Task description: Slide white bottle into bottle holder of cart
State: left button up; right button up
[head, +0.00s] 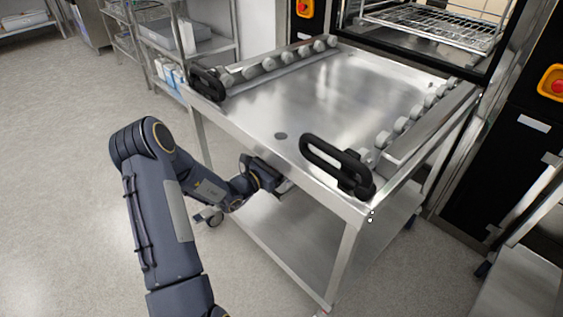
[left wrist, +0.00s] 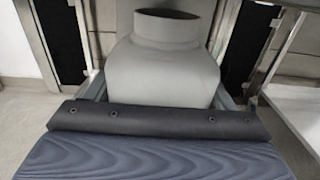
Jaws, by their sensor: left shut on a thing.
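The white bottle (left wrist: 165,62) fills the middle of the left wrist view, with its wide neck toward the top. My left gripper (left wrist: 160,92) is shut on it, with a finger at each side of its body. In the head view my left gripper (head: 284,186) reaches in under the front edge of the steel cart (head: 330,98); the bottle is hidden there by my wrist and the cart top. I cannot make out the bottle holder in either view. My right gripper is not in view.
A lower shelf (head: 290,240) lies below my wrist. An open machine (head: 430,30) stands behind; shelving (head: 185,45) is at the back left.

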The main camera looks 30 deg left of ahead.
pick_arm(q)
jog(key=shift+f, duration=0.2)
dwell(0.7)
jog(key=shift+f+b, duration=0.45)
jog(key=shift+b, duration=0.15)
